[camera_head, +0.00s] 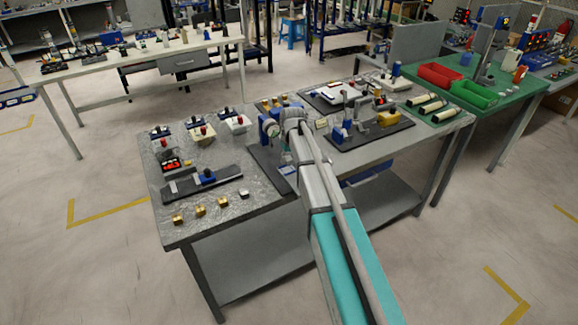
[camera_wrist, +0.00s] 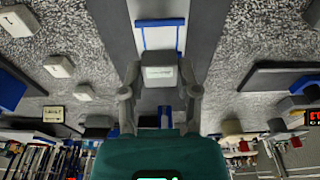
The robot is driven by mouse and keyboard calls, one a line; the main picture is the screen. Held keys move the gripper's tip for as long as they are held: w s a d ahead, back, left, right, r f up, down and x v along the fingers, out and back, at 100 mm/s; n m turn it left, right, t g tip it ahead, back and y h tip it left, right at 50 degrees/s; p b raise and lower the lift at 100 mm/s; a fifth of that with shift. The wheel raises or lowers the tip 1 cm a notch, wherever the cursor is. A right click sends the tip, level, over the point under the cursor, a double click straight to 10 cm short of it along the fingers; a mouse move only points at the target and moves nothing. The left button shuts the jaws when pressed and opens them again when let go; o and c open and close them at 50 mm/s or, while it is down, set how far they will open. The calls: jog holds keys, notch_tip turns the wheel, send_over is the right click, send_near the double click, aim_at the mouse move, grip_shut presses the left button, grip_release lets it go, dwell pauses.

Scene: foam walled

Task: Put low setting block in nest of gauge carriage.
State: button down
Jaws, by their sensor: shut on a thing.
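In the wrist view, my gripper (camera_wrist: 160,92) is shut on a small grey block (camera_wrist: 160,73) with a pale label, its fingers on the block's left and right sides. A blue-edged frame around a pale plate (camera_wrist: 160,36) lies just above the block in the picture, on a grey strip (camera_wrist: 200,22); it looks like the nest of the gauge carriage. I cannot tell whether the block touches it. In the head view, my arm reaches to the dial gauge (camera_head: 268,127) on its dark base (camera_head: 264,163). My wrist hides the gripper and block there.
Several small blocks (camera_head: 200,211) lie at the table's front left, and pale ones (camera_wrist: 58,66) show left in the wrist view. A dark rail with a blue slider (camera_head: 207,177) lies left of the gauge. A dark fixture plate (camera_head: 372,137) with blue and yellow parts stands to the right.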

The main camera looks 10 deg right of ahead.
aim_at(287, 170)
jog(key=shift+w+a+f+b, duration=0.15)
jog(key=shift+w+f+b, duration=0.35)
jog(key=shift+f+b, duration=0.2)
jog(key=shift+s+f+b, duration=0.1)
jog(key=shift+f+b, duration=1.25)
jog(key=shift+f, duration=0.15)
jog(key=shift+c, duration=1.7)
grip_release()
jog(key=shift+r, duration=0.2)
jog(key=r+p, duration=0.4)
jog(key=s+r+p, duration=0.1)
jog(key=r+p, duration=0.7)
jog(key=shift+s+d, duration=0.25)
jog(key=shift+s, duration=0.1)
jog(key=shift+s+f, duration=0.1)
